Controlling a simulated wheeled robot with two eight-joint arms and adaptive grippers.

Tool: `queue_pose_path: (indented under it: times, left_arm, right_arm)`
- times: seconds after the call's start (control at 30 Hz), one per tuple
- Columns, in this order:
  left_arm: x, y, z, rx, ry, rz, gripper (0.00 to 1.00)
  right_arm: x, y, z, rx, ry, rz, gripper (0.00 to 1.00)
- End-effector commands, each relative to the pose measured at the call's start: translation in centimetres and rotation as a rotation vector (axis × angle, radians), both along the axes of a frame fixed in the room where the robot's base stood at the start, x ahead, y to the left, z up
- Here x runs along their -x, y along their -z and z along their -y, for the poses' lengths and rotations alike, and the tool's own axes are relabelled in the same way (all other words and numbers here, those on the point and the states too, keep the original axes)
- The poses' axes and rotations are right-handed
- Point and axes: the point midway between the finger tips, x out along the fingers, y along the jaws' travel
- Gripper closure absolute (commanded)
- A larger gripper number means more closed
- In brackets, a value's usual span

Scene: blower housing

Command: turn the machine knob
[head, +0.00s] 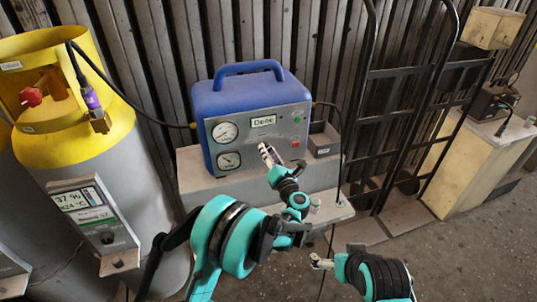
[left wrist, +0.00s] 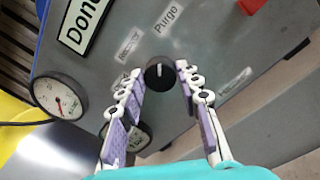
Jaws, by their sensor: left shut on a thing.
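The blue machine (head: 250,95) with a grey front panel stands on a grey step. Its round black knob (left wrist: 160,72) has a white pointer line and sits on the panel in the left wrist view. In the head view the knob is hidden by my left gripper (head: 266,152), which is at the lower middle of the panel. In the left wrist view the two fingers of the left gripper (left wrist: 161,76) are shut on the knob, one on each side. My right gripper (head: 320,262) is low at the front, away from the machine; its jaws are too small to judge.
Two gauges (head: 225,132) are on the panel's left, and a red button (head: 295,143) is on its right. A yellow-topped gas cylinder (head: 105,150) stands at left with a hose to the machine. A black hand truck (head: 385,120) stands at right. Open floor lies at front right.

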Motion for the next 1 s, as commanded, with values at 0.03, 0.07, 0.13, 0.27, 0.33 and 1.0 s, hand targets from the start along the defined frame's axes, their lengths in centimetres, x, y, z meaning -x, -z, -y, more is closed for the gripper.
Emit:
queue_pose_path:
  times: [0.03, 0.07, 0.13, 0.27, 0.33, 1.0]
  left_arm:
    - [-0.10, -0.07, -0.04, -0.029, 0.000, -0.007, 0.95]
    - [-0.10, -0.07, -0.04, -0.045, 0.000, -0.012, 0.95]
    - [-0.10, -0.07, -0.04, -0.078, 0.000, -0.023, 0.95]
    - [-0.11, -0.08, -0.02, -0.126, 0.000, -0.038, 0.95]
    - [-0.11, -0.08, -0.02, -0.143, 0.000, -0.045, 0.95]
    - [-0.10, -0.09, 0.00, -0.170, 0.000, -0.053, 0.45]
  right_arm:
    - [0.00, 0.12, 0.00, 0.000, 0.000, 0.000, 0.00]
    - [0.00, 0.16, 0.00, 0.000, 0.000, 0.000, 0.00]
    - [0.00, 0.23, 0.00, 0.000, 0.000, 0.000, 0.00]
    - [0.00, 0.33, 0.00, 0.000, 0.000, 0.000, 0.00]
    - [0.00, 0.36, 0.00, 0.000, 0.000, 0.000, 0.00]
    - [-0.01, 0.40, 0.00, 0.000, 0.000, 0.000, 0.00]
